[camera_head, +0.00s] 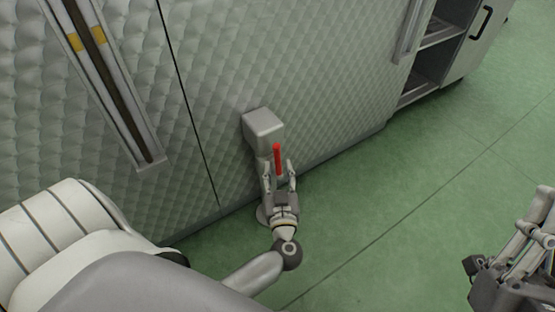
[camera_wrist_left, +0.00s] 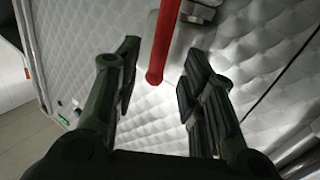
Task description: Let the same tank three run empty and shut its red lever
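The red lever (camera_head: 277,160) stands upright in front of a grey outlet box (camera_head: 263,125) on the quilted metal tank front (camera_head: 215,95). My left gripper (camera_head: 278,172) is at the lever, with a finger on each side. In the left wrist view the lever (camera_wrist_left: 163,45) hangs between the spread fingers (camera_wrist_left: 160,85), with a gap on both sides. No number shows on the tank. My right gripper (camera_head: 515,250) is at the right edge, partly cut off, away from the tank.
A sight gauge (camera_head: 115,85) with a dark strip and two yellow marks runs down the left panel; its level is unclear. An open dark cabinet (camera_head: 435,60) stands at the upper right. The green floor (camera_head: 410,190) is clear.

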